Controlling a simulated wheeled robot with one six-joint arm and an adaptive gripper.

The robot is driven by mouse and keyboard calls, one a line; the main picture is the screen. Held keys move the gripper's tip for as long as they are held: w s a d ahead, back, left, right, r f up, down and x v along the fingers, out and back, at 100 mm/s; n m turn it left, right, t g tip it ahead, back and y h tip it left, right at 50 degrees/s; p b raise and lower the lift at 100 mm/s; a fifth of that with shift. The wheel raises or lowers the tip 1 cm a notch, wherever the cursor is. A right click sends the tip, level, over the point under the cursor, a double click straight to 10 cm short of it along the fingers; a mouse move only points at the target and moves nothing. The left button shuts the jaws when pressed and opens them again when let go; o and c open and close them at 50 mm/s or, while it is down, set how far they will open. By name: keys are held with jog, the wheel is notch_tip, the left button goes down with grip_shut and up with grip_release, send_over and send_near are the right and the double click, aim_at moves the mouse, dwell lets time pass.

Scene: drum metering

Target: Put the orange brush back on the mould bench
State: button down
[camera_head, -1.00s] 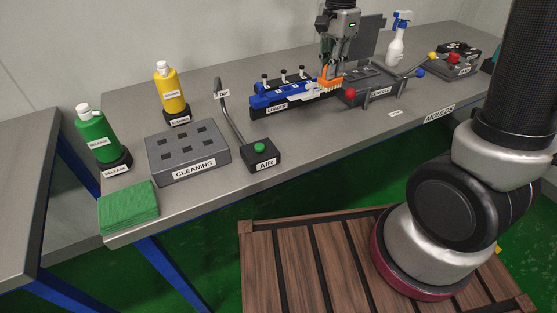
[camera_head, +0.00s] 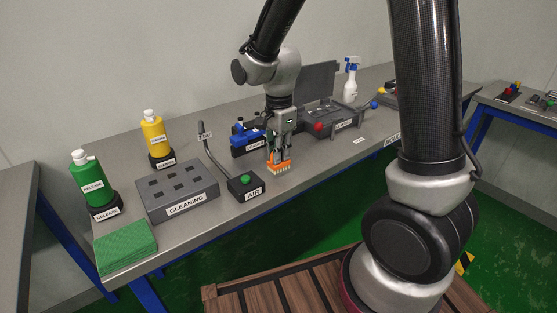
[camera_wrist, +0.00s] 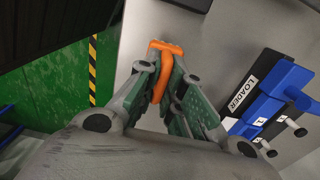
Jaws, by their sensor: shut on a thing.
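The orange brush (camera_head: 280,166) is between the fingers of my gripper (camera_head: 278,150), with its pale bristles pointing down toward the bench. My gripper is shut on it, in front of the blue loader. In the wrist view the brush (camera_wrist: 163,60) shows as an orange bar between the fingertips (camera_wrist: 160,80). The grey mould bench (camera_head: 310,178) runs across the picture below the brush. I cannot tell whether the bristles touch the bench top.
Left of the brush stand the AIR button box (camera_head: 246,187) with its bent pipe and the CLEANING block (camera_head: 178,190). Further left are a green bottle (camera_head: 87,180), a yellow bottle (camera_head: 154,135) and green pads (camera_head: 125,245). The black mould (camera_head: 330,118) is right.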

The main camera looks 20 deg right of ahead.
jog(key=shift+f, duration=1.15)
jog(key=shift+f, duration=0.1)
jog(key=c, duration=1.5)
grip_release()
jog(key=shift+c, duration=0.2)
